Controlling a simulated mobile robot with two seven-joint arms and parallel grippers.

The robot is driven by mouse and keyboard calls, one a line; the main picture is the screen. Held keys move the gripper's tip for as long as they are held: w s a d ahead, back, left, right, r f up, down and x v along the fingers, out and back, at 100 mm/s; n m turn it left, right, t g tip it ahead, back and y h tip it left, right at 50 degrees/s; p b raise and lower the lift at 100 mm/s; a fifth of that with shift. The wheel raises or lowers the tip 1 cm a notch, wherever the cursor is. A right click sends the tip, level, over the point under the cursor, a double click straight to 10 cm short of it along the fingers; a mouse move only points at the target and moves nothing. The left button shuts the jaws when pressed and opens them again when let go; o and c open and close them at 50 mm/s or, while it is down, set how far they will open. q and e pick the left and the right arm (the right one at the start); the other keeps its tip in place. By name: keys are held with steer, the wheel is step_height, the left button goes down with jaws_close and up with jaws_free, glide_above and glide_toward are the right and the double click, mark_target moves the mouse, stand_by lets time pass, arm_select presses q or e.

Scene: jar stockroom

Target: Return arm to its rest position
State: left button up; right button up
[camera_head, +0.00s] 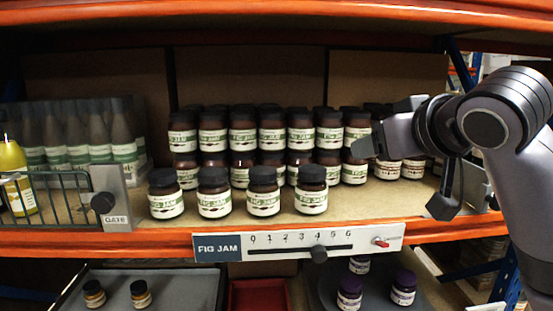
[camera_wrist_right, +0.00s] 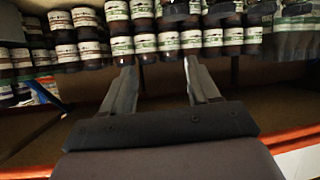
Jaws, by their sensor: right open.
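My right arm reaches in from the right in the head view. Its gripper (camera_head: 362,148) is at the right part of the shelf, in front of the back rows of fig jam jars (camera_head: 272,138). In the right wrist view the two fingers (camera_wrist_right: 159,66) stand apart with nothing held between them; jars show beyond the tips. Several fig jam jars (camera_head: 263,192) stand upright in a front row on the shelf board (camera_head: 235,228), left of the gripper and apart from it. My left gripper is not in view.
A wire gate (camera_head: 60,196) and bottles (camera_head: 80,140) are at left. An orange beam (camera_head: 300,14) runs above. Small jars (camera_head: 403,288) sit in trays below.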

steer(key=s+d+f+g, duration=0.15)
steer(key=s+f, duration=0.35)
steer(key=f, duration=1)
steer(key=s+f+g, duration=0.3)
steer(key=s+f, duration=0.1)
steer(key=f, duration=1.2)
steer(key=s+d+f+m+g+h, duration=0.1)
steer(key=s+d+f+g, duration=0.15)
steer(key=s+f, duration=0.65)
steer(key=s+d+f+g+h, duration=0.25)
steer(key=s+f, duration=0.25)
steer(key=s, duration=0.8)
steer(key=w+a+f+t+y+p, duration=0.2)
steer(key=w+f+t+y+p, duration=0.1)
steer(key=w+f+t, duration=0.2)
steer(key=shift+w+f+t, duration=0.4)
steer(key=shift+w+t, duration=0.65)
steer(key=shift+w, duration=0.1)
